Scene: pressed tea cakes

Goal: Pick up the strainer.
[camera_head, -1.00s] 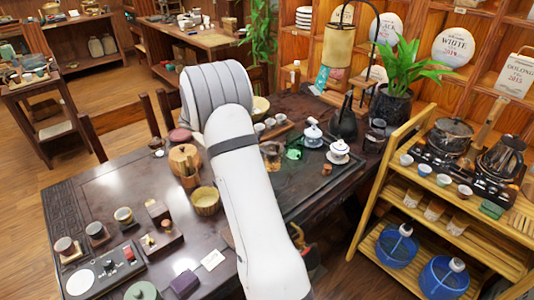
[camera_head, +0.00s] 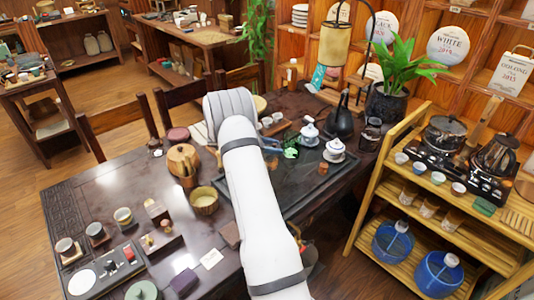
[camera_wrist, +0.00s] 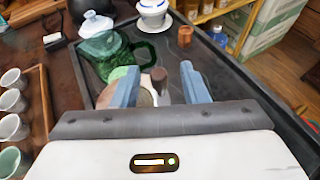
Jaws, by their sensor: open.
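My gripper (camera_wrist: 158,76) is open, with its two blue fingers low over the dark tea tray (camera_wrist: 226,88). Between the fingers is a small piece with a dark brown knob or handle end (camera_wrist: 158,74) and a pale round part (camera_wrist: 145,97) below it; this may be the strainer, but its shape is mostly hidden by the fingers and gripper body. I cannot tell if the fingers touch it. In the head view my gripper (camera_head: 270,146) is beside the green piece (camera_head: 291,153), and no strainer can be made out there.
A green glass pot (camera_wrist: 130,50) stands just beyond the left finger. A white lidded cup (camera_wrist: 154,14) and a small brown cup (camera_wrist: 185,37) stand farther back. White cups (camera_wrist: 12,102) line a wooden tray at left. The tea tray's right side is clear.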

